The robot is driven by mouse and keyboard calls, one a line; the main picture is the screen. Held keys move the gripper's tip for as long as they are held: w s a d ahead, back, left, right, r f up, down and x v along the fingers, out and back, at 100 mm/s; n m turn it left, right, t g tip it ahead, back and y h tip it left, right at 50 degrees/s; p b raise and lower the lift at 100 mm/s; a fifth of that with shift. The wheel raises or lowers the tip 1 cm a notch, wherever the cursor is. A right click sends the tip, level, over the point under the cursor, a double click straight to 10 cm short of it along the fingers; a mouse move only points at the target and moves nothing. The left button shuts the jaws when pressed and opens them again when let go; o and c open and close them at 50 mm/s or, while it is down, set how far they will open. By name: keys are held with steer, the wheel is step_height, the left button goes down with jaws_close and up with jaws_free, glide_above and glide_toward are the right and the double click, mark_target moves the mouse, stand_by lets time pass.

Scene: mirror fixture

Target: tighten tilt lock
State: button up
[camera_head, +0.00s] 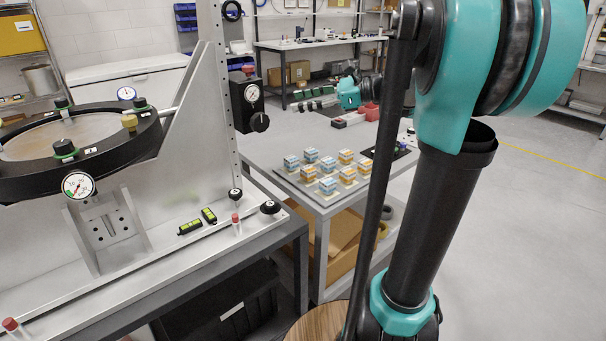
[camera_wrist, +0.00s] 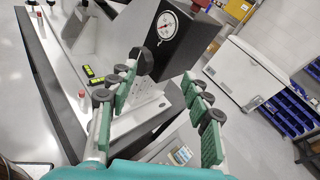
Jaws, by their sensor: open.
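My gripper (camera_wrist: 160,80) is open and empty in the wrist view, its green-padded fingers spread wide. Beyond the fingertips is a black box (camera_wrist: 190,48) with a white dial (camera_wrist: 167,25). A round black knob (camera_wrist: 140,61) shows beside the box, past the left fingertip, which partly overlaps it. I cannot tell the gap between knob and finger. In the head view the black box (camera_head: 245,93) is on the upright metal post, with a black knob (camera_head: 259,122) at its lower right. No label shows which knob is the tilt lock.
The mirror ring (camera_head: 145,133) with its clamps and gauge (camera_head: 78,185) stands at left. Two yellow-green bubble levels (camera_head: 197,221) and red-capped posts (camera_head: 236,223) are on the base plate. A side table (camera_head: 250,139) carries small coloured blocks. The floor at right is clear.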

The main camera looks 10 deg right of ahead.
steer(key=s+f+n+h, duration=0.3)
steer(key=s+f, duration=0.1)
steer(key=f, duration=0.5)
steer(key=s+f+n+h, duration=0.3)
steer(key=s+f, duration=0.1)
steer(key=f, duration=0.5)
steer(key=shift+s+a+n+g, duration=0.3)
steer(key=shift+s+a+g, duration=0.1)
steer(key=shift+a, duration=0.05)
steer(key=shift+r, duration=0.1)
